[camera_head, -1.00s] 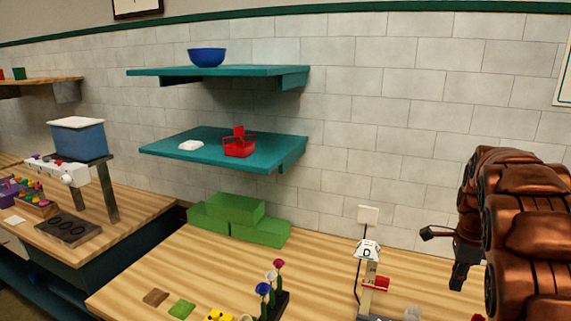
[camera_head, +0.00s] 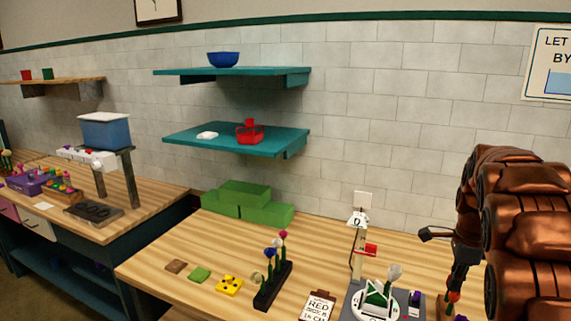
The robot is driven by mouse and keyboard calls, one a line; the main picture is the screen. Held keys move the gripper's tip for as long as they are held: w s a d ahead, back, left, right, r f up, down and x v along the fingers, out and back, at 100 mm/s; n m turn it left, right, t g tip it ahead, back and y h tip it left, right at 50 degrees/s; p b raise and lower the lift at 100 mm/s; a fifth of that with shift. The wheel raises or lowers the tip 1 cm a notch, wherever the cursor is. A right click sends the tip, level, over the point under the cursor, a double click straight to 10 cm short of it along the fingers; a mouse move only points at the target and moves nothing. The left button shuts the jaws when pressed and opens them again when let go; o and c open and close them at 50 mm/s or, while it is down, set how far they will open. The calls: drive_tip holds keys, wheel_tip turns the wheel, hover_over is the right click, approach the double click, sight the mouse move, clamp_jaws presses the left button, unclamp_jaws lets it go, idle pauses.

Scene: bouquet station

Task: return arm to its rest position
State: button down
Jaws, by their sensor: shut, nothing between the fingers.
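My arm, copper-brown, stands folded at the right edge of the head view. My gripper (camera_head: 455,284) hangs dark below it, pointing down over the right end of the worktop. It is shut and empty. Small red and purple things show just below its tip; I cannot tell how far apart they are from it. The arm hides part of the wall and worktop behind it.
The wooden worktop (camera_head: 215,240) holds green blocks (camera_head: 262,213), a dark flower rack (camera_head: 272,289), a yellow piece (camera_head: 229,285), a label card (camera_head: 318,306) and a white-dialled device (camera_head: 376,303). Teal shelves (camera_head: 240,142) stick out from the wall. A second bench stands left.

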drive_tip(key=s+a+f+n+g+b, duration=0.1)
drive_tip(key=s+a+f+n+b, duration=0.15)
drive_tip(key=s+a+n, duration=0.45)
drive_tip(key=s+a+f+n+b, duration=0.2)
drive_tip(key=s+a+n+b, duration=0.15)
drive_tip(key=s+a, duration=0.45)
drive_tip(key=s+a+f+n+b, duration=0.2)
drive_tip(key=s+n, duration=0.4)
drive_tip(key=s, duration=0.3)
drive_tip(key=s+a+f+n+b, duration=0.1)
drive_tip(key=s+a+f+n, duration=0.3)
drive_tip(key=s, duration=0.4)
wheel_tip(320, 180, down, 2)
drive_tip(key=shift+s+a+f+n+g+b, duration=0.1)
drive_tip(key=shift+s+a+n+g+b, duration=0.3)
drive_tip(key=shift+n, duration=0.45)
drive_tip(key=shift+d, duration=0.15)
